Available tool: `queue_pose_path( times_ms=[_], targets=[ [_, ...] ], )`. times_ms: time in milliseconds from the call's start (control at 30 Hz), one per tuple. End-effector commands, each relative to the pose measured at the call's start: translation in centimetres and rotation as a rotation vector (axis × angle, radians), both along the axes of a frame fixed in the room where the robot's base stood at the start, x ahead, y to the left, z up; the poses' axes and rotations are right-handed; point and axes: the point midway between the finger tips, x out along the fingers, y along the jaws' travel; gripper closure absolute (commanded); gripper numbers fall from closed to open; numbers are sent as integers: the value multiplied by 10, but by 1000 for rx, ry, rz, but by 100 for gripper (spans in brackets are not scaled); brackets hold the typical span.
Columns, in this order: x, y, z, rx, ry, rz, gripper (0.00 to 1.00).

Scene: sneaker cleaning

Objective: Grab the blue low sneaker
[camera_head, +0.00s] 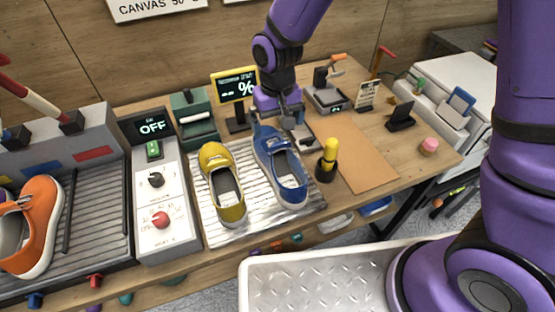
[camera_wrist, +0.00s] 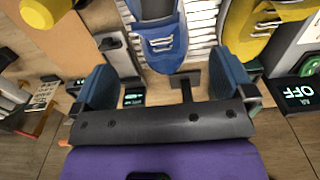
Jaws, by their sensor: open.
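The blue low sneaker (camera_head: 286,178) lies on a ribbed metal tray (camera_head: 250,228), its toe toward the back and its opening toward me. A yellow sneaker (camera_head: 224,187) lies beside it on the left. My gripper (camera_head: 279,122) is at the toe end of the blue sneaker, partly covering it. In the wrist view, the blue sneaker (camera_wrist: 163,43) points its laced toe at the gap between the fingers of my gripper (camera_wrist: 164,80). The fingers are wide apart, with nothing held between them. I cannot tell whether they touch the sneaker.
A black holder with a yellow-handled tool (camera_head: 328,160) stands close on the blue sneaker's right. A small display (camera_head: 235,86) stands behind the shoes. An orange sneaker (camera_head: 30,226) lies on the left machine.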

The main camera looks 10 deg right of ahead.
Motion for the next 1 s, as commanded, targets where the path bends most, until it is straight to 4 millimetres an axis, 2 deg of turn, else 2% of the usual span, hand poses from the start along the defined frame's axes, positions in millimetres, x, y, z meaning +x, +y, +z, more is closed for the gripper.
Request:
queue_pose_path(
  times_ms=[233, 533, 800, 1000],
  targets=[
    [0, -1, -36, -3, 3, -1, 0],
    [1, -1, -56, -2, 2, -1, 0],
    [3, -2, -90, -2, 3, 0, 0],
    [4, -2, -98, 0, 0, 0, 0]
  ],
)
